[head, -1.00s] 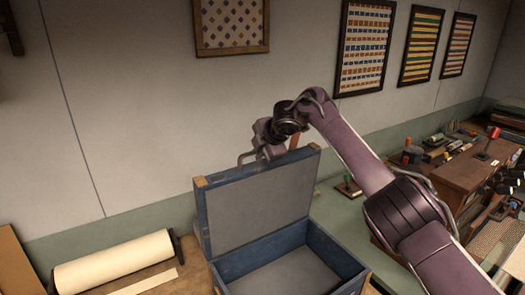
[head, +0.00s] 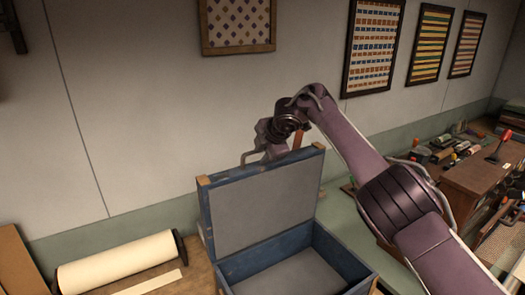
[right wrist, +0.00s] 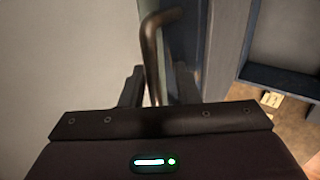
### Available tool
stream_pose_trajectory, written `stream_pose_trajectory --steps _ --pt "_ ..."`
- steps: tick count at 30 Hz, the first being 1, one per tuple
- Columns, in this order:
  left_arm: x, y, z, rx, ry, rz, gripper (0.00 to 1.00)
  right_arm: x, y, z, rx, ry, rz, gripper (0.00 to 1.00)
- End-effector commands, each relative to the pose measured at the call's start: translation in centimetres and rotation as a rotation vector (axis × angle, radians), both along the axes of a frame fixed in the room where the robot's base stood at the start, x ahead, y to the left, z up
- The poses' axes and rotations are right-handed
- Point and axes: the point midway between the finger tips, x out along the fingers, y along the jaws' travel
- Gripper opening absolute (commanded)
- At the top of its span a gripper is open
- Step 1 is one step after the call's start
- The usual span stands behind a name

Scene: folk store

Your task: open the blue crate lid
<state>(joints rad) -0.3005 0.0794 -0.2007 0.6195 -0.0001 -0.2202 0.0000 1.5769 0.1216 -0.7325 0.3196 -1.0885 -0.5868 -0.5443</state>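The blue crate (head: 343,262) stands on the worktop with its grey inside showing, and it looks empty. Its lid (head: 262,200) is raised and stands steeply up at the crate's back edge, grey lining towards me. My right gripper (head: 250,156) is at the lid's upper edge, partly hidden behind it. In the right wrist view, the two dark fingers of my right gripper (right wrist: 158,88) stand apart, with a bent brown bar (right wrist: 151,50) between them. A gap shows beside the bar; whether a finger touches it is unclear. My left gripper is not in view.
A paper roll (head: 117,262) lies left of the crate. A wooden cabinet (head: 478,183) with tools and small items stands at the right. Framed patterns hang on the wall behind. Green worktop (head: 343,222) shows between crate and cabinet, below my right arm.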

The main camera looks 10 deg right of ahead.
Motion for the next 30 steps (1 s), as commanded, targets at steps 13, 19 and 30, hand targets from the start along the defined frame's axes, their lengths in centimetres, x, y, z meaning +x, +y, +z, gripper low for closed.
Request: stream_pose_trajectory --steps 13,19,30 --pt "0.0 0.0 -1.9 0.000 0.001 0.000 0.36 -0.8 -0.3 1.4 0.002 -0.012 0.002 0.28" --pt "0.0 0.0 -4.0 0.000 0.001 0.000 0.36 -2.8 -1.1 4.1 0.001 -0.010 0.000 0.28" --pt "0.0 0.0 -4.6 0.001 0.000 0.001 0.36 -4.3 -1.6 6.3 0.000 -0.004 0.000 0.28"
